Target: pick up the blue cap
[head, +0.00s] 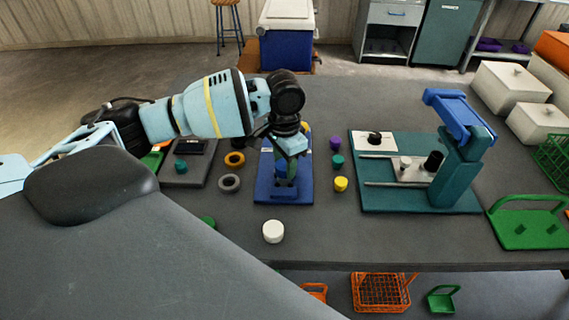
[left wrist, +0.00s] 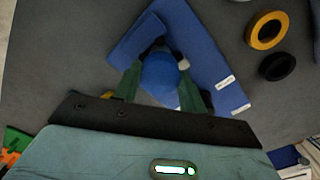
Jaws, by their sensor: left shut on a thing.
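The blue cap (left wrist: 161,76) shows as a round blue top between the fingers of my left gripper (left wrist: 163,65) in the left wrist view. The fingers are shut on its sides. Under it lies the blue base plate (left wrist: 128,48). In the head view my left gripper (head: 286,172) points down over the blue base plate (head: 266,190). The gripper hides most of the cap there, and I cannot tell whether the cap still touches what is under it. My right gripper is in neither view.
A white cap (head: 273,232) stands in front. A teal press (head: 460,170) stands further right.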

